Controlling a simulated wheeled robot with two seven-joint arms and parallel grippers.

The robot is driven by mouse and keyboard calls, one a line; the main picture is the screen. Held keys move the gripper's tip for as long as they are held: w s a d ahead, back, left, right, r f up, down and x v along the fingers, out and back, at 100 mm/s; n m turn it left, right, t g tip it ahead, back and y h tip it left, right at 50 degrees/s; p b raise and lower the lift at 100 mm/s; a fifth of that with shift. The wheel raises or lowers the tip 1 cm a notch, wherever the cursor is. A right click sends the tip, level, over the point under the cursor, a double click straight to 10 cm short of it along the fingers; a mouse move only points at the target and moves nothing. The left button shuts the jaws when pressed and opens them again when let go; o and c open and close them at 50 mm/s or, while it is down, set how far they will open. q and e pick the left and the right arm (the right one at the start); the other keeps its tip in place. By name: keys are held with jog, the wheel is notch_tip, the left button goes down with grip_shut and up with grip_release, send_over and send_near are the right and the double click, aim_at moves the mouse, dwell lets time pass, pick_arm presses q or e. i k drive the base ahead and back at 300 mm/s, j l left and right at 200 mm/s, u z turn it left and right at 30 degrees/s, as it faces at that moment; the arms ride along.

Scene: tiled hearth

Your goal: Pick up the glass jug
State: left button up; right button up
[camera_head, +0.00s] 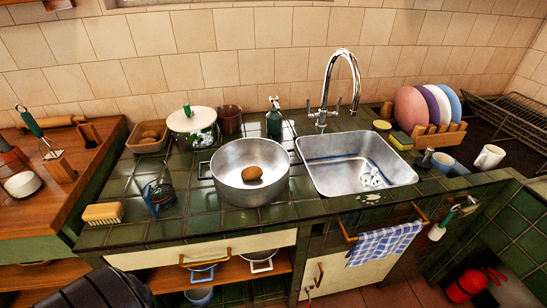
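The glass jug (160,190) stands on the green tiled counter, left of the large metal bowl. It is see-through, so its outline is hard to make out against the dark tiles. Neither of my grippers shows in the head view.
The metal bowl (224,184) holds a brown round item (252,174). A wooden brush (103,213) lies left of the jug. Behind are a basket (148,146) and a white lidded pot (191,121). The sink (345,149) is to the right. Bare tiles lie in front of the jug.

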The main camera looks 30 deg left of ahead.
aim_at(153, 179)
jog(key=u, duration=2.05)
